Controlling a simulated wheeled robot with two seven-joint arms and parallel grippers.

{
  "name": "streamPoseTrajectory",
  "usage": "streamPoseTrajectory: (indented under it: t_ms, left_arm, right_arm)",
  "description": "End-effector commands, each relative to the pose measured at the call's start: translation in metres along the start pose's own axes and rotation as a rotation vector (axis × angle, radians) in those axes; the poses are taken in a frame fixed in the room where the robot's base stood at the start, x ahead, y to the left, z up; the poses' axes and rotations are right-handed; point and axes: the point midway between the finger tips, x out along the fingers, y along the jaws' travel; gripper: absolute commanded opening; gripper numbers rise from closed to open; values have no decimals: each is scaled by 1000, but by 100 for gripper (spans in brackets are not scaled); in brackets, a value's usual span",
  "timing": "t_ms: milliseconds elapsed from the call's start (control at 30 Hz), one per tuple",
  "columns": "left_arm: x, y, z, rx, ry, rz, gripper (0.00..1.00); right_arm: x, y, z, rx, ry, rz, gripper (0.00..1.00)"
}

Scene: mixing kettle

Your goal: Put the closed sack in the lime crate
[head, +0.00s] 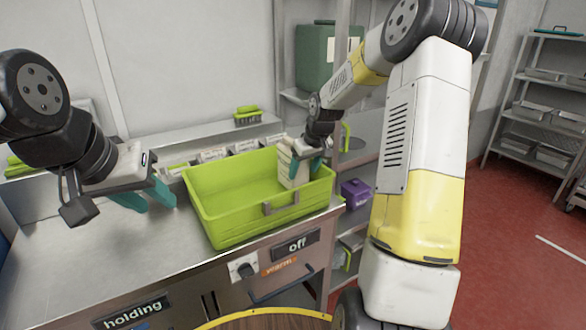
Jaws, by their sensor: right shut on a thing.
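The lime crate (238,226) stands on the steel counter, its inside mostly empty. The sack (286,170) is pale cream and upright at the right end of the crate, within its rim. Its lower part seems to be inside the crate; I cannot tell whether it touches the floor. My left gripper (150,199) is left of the crate, above the counter, with teal fingers pointing toward the crate. Its fingers overlap in this view and no object shows between them.
Several small labelled bins (213,155) line the back of the counter behind the crate. A green item (247,111) sits on the ledge above. A purple box (355,193) stands on the shelving at right. Bare counter (110,250) lies left of the crate.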

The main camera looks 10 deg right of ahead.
Motion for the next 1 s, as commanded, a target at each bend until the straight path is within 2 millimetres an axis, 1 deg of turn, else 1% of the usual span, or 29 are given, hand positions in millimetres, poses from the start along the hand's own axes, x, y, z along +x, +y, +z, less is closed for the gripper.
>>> streamPoseTrajectory:
  t_ms: [33, 100, 433, 467, 500, 833, 933, 1000]
  left_arm:
    - [0, 0, 0, 0, 0, 0, 36]
    - [0, 0, 0, 0, 0, 0, 36]
    - [0, 0, 0, 0, 0, 0, 36]
    - [0, 0, 0, 0, 0, 0, 36]
    - [0, 0, 0, 0, 0, 0, 36]
    - [0, 0, 0, 0, 0, 0, 36]
    - [0, 0, 0, 0, 0, 0, 36]
    - [0, 0, 0, 0, 0, 0, 36]
  right_arm:
    - [6, 0, 1, -1, 2, 0, 0]
    - [10, 0, 2, -1, 5, 2, 0]
    - [12, 0, 3, -2, 6, 2, 0]
    - [14, 0, 6, -1, 0, 0, 67]
    - [13, 0, 5, -1, 0, 0, 74]
    - [12, 0, 4, -1, 1, 0, 74]
    - [4, 0, 4, -1, 3, 2, 74]
    - [-7, 0, 4, -1, 3, 2, 74]
